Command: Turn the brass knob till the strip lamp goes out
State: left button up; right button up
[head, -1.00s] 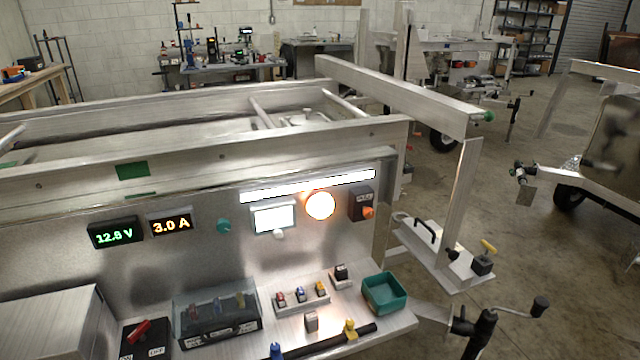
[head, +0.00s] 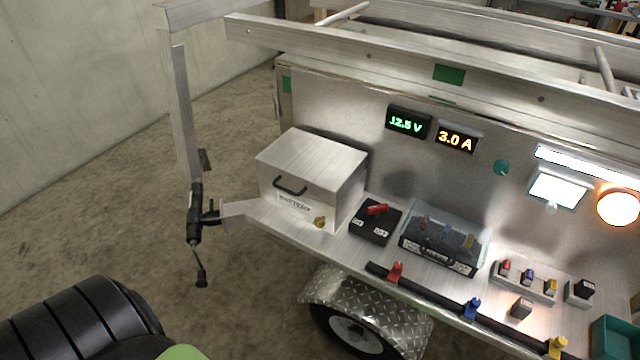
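The strip lamp (head: 588,167) is lit bright white, high on the trailer's aluminium panel at the right edge of the head view. A small brass-coloured knob (head: 319,222) sits low on the front of a brushed-metal battery box (head: 285,185) with a black handle. The box stands at the left end of the trailer's shelf. Neither gripper's fingers show in the head view. A dark ribbed part of my own arm with a green patch is at the bottom left, apart from the box.
A red-handled switch (head: 377,210), a clear-covered fuse box (head: 445,240) and coloured clamps on a black bar (head: 430,298) line the shelf. A crank jack (head: 195,220) stands left of the box. A square lamp (head: 556,189) and round orange lamp (head: 618,206) are lit.

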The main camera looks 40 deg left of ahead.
aim_at(319, 222)
jog(key=u, duration=1.1)
